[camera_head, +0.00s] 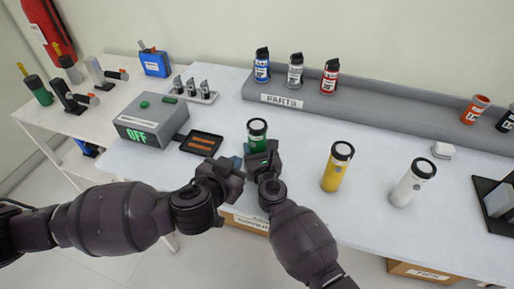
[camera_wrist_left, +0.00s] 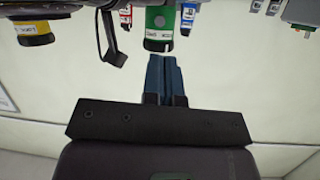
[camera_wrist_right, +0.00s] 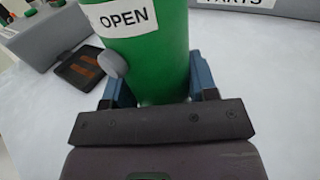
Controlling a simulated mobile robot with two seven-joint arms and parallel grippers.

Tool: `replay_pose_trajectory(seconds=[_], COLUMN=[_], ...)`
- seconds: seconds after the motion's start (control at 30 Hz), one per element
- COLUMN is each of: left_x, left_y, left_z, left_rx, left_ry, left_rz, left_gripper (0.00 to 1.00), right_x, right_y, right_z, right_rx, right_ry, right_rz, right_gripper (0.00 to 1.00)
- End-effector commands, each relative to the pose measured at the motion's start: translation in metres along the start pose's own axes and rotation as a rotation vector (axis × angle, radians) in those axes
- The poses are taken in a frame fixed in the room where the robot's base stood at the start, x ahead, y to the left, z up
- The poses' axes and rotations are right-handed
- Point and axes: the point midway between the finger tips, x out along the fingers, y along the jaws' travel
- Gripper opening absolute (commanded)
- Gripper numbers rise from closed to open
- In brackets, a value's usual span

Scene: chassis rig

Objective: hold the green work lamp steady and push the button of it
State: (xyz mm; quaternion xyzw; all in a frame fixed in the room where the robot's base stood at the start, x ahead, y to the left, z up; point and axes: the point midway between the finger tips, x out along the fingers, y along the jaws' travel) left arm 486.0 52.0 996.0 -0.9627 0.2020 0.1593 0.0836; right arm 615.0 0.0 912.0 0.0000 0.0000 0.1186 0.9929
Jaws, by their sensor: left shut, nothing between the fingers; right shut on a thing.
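The green work lamp (camera_head: 257,128) stands upright near the table's front, with a black-rimmed lens on top. My right gripper (camera_head: 262,150) is shut around its body. The right wrist view shows the lamp (camera_wrist_right: 160,50) between the blue fingers (camera_wrist_right: 160,85), with an "OPEN" label and a round grey button (camera_wrist_right: 111,64) on its left side. My left gripper (camera_head: 238,162) is shut and empty, just left of the lamp. In the upside-down left wrist view its closed fingers (camera_wrist_left: 165,75) point toward the lamp (camera_wrist_left: 159,30); contact with the button cannot be told.
A yellow lamp (camera_head: 338,167) and a white lamp (camera_head: 413,183) stand to the right. A grey box (camera_head: 150,122) reading "OFF" and a black tray (camera_head: 202,144) are to the left. Several cans stand on the grey parts shelf (camera_head: 370,108) behind.

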Motion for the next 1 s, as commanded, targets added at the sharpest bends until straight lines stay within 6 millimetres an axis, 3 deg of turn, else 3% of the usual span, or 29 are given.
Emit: replay_pose_trajectory(seconds=[0.23, 0.47, 0.73, 1.0], left_x=[-0.002, -0.009, -0.004, -0.002], left_y=[0.001, 0.023, 0.030, 0.019], left_z=[0.007, 0.026, 0.039, 0.052], left_rx=[-0.007, -0.142, -0.565, -1.040], left_ry=[-0.014, -0.058, -0.213, -0.386], left_rz=[0.000, 0.003, -0.017, 0.011], left_gripper=[0.00, 0.00, 0.00, 0.00], right_x=[0.000, 0.000, 0.000, 0.000], right_y=[0.000, 0.000, 0.000, 0.000], right_z=[0.000, 0.000, 0.000, 0.000], right_rx=[0.000, 0.000, 0.000, 0.000], right_ry=[0.000, 0.000, 0.000, 0.000], right_rz=[0.000, 0.000, 0.000, 0.000], right_gripper=[0.20, 0.20, 0.20, 0.20])
